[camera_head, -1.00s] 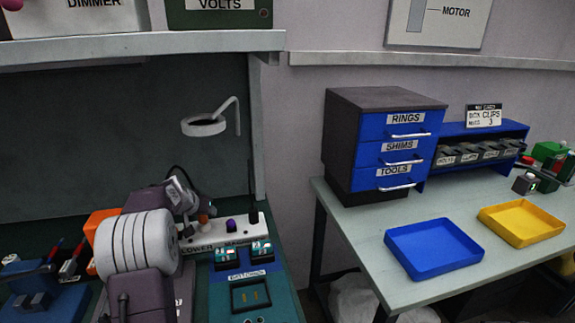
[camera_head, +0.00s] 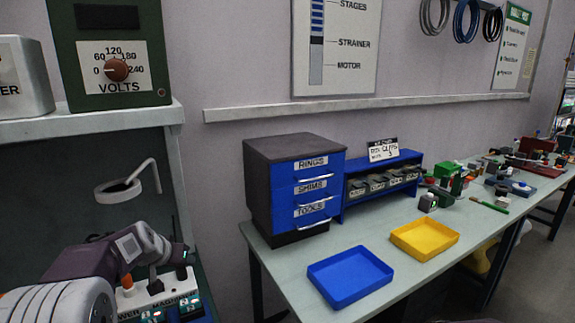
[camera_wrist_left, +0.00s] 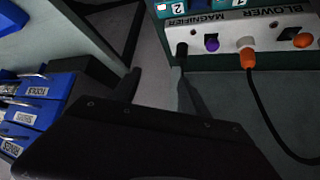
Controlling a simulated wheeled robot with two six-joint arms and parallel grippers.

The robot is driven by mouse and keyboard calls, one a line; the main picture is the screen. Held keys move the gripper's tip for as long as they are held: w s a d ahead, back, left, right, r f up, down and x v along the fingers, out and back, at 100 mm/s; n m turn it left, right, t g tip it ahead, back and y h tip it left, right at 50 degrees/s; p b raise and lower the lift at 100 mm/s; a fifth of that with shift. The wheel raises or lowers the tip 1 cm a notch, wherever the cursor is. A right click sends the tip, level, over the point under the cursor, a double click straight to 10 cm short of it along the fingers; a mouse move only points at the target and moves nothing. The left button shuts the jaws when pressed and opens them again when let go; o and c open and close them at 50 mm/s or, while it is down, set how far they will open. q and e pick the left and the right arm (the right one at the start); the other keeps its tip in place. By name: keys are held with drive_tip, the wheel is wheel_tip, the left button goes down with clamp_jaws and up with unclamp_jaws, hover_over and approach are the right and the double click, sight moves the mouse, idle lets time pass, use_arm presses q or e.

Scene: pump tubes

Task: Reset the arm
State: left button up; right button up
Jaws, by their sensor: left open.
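My left arm, purple and white, comes in at the lower left of the head view. Its dark left gripper (camera_head: 178,250) is above the white switch strip (camera_head: 160,297), partly hidden behind the wrist. In the left wrist view the two dark fingers of the left gripper (camera_wrist_left: 155,75) stand apart with nothing between them. That view shows the strip (camera_wrist_left: 222,30) labelled BLOWER and MAGNIFIER, with a purple knob (camera_wrist_left: 212,44) and an orange plug (camera_wrist_left: 247,58) with a black cable. My right gripper is in neither view.
A ring-shaped magnifier lamp (camera_head: 118,191) hangs near the arm. A blue drawer cabinet (camera_head: 313,190), blue tray (camera_head: 350,278) and yellow tray (camera_head: 425,240) stand on the right bench (camera_head: 300,258). Tools and parts crowd that bench farther back. A shelf (camera_head: 90,122) overhangs the left bench.

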use_arm(q)
drive_tip(key=s+d+f+m+g+h+p, duration=0.15)
drive_tip(key=s+d+f+g+p, duration=0.25)
drive_tip(key=s+d, duration=1)
drive_tip(key=s+f+g, duration=0.1)
drive_tip(key=s+f, duration=0.1)
drive_tip(key=s, duration=0.3)
drive_tip(key=s+a+f+n+g, duration=0.1)
drive_tip(key=s+f, duration=0.1)
drive_tip(key=s, duration=0.2)
drive_tip(key=s+f+g+y, duration=0.1)
drive_tip(key=s+f, duration=0.2)
drive_tip(key=s, duration=0.2)
drive_tip(key=shift+s+a+n, duration=0.25)
drive_tip(key=shift+s+a, duration=0.05)
drive_tip(key=shift+a, duration=0.05)
drive_tip(key=shift+r, duration=0.1)
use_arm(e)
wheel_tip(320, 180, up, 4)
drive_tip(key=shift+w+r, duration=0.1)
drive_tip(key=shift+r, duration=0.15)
